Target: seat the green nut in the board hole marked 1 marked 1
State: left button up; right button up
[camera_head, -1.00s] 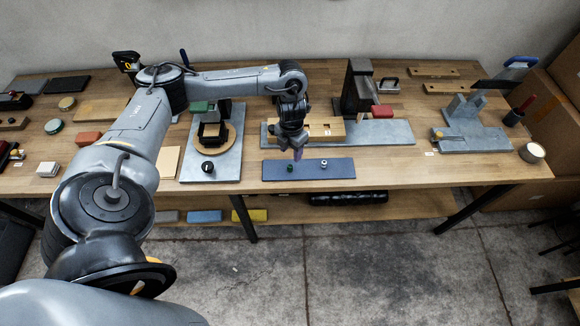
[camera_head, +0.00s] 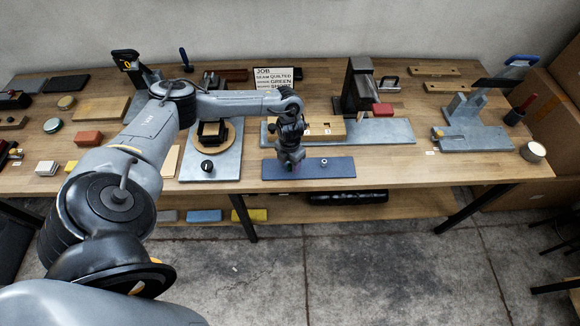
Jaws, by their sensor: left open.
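The dark blue mat (camera_head: 338,171) lies near the table's front edge. A silver nut (camera_head: 323,162) sits on it. The green nut is hidden now; earlier it showed on the mat's left half, where my left gripper now is. My left gripper (camera_head: 291,165) points down just over that spot and is open; its fingertips are small and dark, and I cannot tell if they are around the nut. The wooden board (camera_head: 330,131) stands behind the mat on a grey plate, its left part hidden by my wrist. Its marks are too small to read surely. My right gripper is out of view.
A grey plate with a round wooden disc (camera_head: 232,135) and black knob is to the left. A dark press-like block (camera_head: 357,88) with a red part (camera_head: 382,109) stands behind the board. A job sign (camera_head: 274,77) stands at the back. The mat's right half is mostly clear.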

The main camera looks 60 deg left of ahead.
pick_arm(q)
grip_shut()
jog(key=shift+r, duration=0.15)
dwell(0.4)
